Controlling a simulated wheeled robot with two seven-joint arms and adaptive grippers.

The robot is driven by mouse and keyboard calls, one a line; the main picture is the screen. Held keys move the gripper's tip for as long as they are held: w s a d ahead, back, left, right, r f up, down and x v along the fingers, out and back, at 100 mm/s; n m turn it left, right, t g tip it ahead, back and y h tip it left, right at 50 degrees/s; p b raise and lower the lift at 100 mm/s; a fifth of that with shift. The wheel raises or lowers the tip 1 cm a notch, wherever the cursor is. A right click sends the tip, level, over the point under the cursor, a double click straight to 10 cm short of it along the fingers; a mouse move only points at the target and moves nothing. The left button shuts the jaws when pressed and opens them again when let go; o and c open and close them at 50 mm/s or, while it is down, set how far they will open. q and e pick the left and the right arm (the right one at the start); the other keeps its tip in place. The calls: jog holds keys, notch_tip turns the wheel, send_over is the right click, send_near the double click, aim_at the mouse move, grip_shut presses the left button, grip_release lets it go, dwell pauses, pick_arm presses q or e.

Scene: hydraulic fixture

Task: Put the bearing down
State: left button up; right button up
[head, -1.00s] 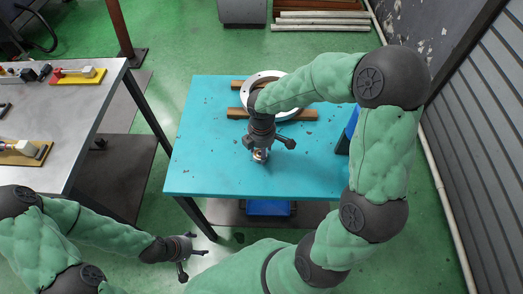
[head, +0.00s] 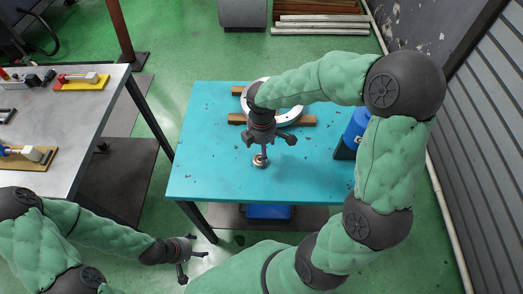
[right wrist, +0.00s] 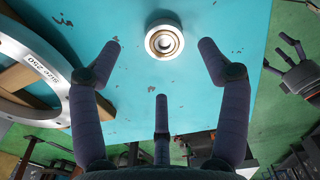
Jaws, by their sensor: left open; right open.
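The bearing (head: 260,161), a small metal ring, lies flat on the turquoise table (head: 215,180) towards its front edge. It also shows in the right wrist view (right wrist: 164,41), where the fingers are apart from it. My right gripper (head: 268,142) is above and just behind the bearing, open and empty; in the right wrist view its three fingers (right wrist: 160,75) are spread.
A large white ring (head: 291,114) rests on wooden bars (head: 237,118) at the table's back. A blue container (head: 352,132) stands at the right edge. A grey bench (head: 60,130) with fixtures is at the left. The table's left and front are clear.

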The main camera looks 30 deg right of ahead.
pick_arm(q)
notch_tip(320, 180, up, 3)
jog(key=shift+f+p, duration=0.2)
jog(key=shift+p, duration=0.8)
pick_arm(e)
notch_tip(320, 180, up, 7)
jog(key=shift+f, duration=0.2)
